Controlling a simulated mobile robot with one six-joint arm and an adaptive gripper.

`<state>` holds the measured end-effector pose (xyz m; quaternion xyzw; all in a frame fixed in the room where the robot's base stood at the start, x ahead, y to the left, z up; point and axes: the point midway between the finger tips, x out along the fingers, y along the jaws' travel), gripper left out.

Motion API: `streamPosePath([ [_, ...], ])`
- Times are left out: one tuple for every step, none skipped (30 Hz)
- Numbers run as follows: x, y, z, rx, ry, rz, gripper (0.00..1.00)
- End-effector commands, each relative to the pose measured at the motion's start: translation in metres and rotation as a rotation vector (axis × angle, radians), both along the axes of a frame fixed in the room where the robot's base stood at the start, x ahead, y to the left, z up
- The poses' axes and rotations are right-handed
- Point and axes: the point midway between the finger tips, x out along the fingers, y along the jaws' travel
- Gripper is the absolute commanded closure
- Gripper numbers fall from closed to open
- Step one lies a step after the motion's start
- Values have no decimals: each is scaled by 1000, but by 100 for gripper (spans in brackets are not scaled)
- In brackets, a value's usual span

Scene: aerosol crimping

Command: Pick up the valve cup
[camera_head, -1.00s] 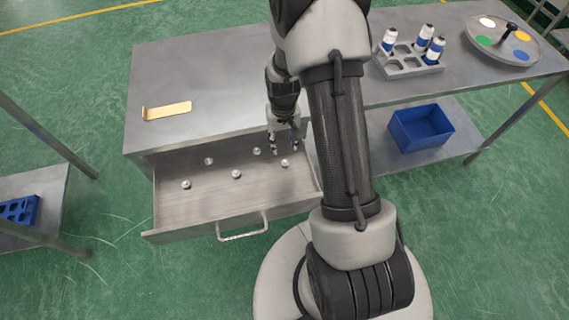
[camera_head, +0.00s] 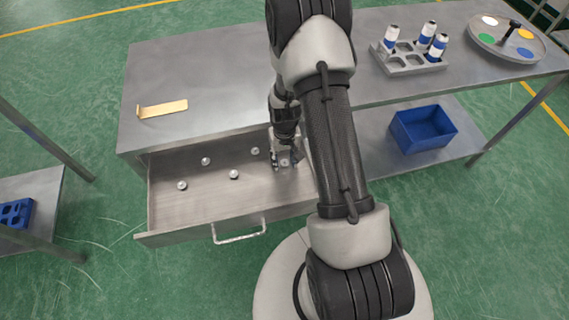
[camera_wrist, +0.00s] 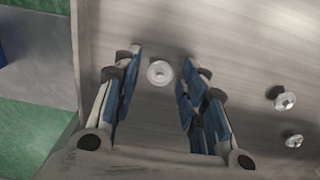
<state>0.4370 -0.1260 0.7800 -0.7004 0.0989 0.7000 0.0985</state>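Several small silver valve cups lie spread out in the open drawer (camera_head: 205,205). One valve cup (camera_wrist: 160,73) sits in the wrist view between and just beyond the fingertips of my gripper (camera_wrist: 162,68); it shows in the head view as well (camera_head: 284,162). My gripper (camera_head: 285,164) is open, its blue-padded fingers apart and pointing down into the drawer. I cannot tell whether the fingers touch the cup. Two other valve cups (camera_wrist: 285,98) (camera_wrist: 294,140) lie to the right in the wrist view. More cups (camera_head: 234,174) (camera_head: 182,185) lie left of my gripper in the head view.
The drawer's front wall and handle (camera_head: 240,232) face me. A gold bracket (camera_head: 162,109) lies on the metal tabletop. A grey rack (camera_head: 408,62) with blue-and-white cans, a round tray (camera_head: 508,45) and a blue bin (camera_head: 423,128) are to the right.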

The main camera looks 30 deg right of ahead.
Motion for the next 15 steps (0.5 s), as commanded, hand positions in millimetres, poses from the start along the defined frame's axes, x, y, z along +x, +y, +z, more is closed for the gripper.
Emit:
streamPosePath([
  [0,0,1,0,0,0,61],
  [0,0,1,0,0,0,62],
  [0,0,1,0,0,0,64],
  [0,0,1,0,0,0,66],
  [0,0,1,0,0,0,68],
  [0,0,1,0,0,0,71],
  [0,0,1,0,0,0,73],
  [0,0,1,0,0,0,75],
  [0,0,1,0,1,0,78],
  [0,0,1,0,1,0,80],
  [0,0,1,0,1,0,82],
  [0,0,1,0,1,0,84],
  [0,0,1,0,1,0,86],
  [0,0,1,0,1,0,86],
  [0,0,1,0,1,0,86],
])
